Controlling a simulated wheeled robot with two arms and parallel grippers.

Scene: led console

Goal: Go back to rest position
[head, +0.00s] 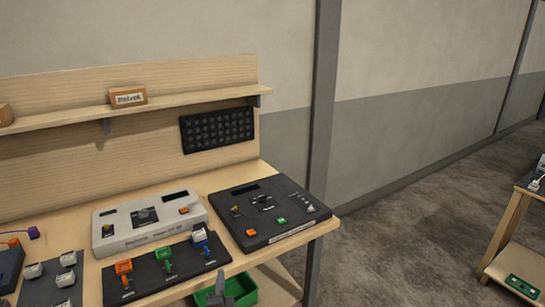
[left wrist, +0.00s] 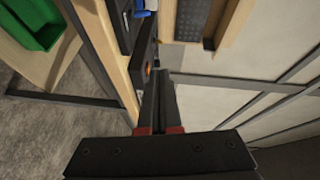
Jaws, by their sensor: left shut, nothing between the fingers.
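My left gripper (head: 221,284) pokes up at the bottom of the head view, in front of the table's front edge and over the green bin. In the left wrist view its two dark fingers (left wrist: 161,88) lie together, with nothing between them. The black console (head: 268,208) is at the table's right end, and its side and an orange button show in the left wrist view. The white console (head: 150,222) sits to its left. A dark panel (head: 160,273) with orange, green and blue switches lies in front of the white console. My right gripper is not in view.
The wooden table (head: 232,176) has a shelf (head: 60,118) with a small labelled box (head: 128,97). A green bin (head: 244,284) is below the tabletop and also shows in the left wrist view (left wrist: 38,18). The floor right of the table is free up to another wooden table (head: 505,232).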

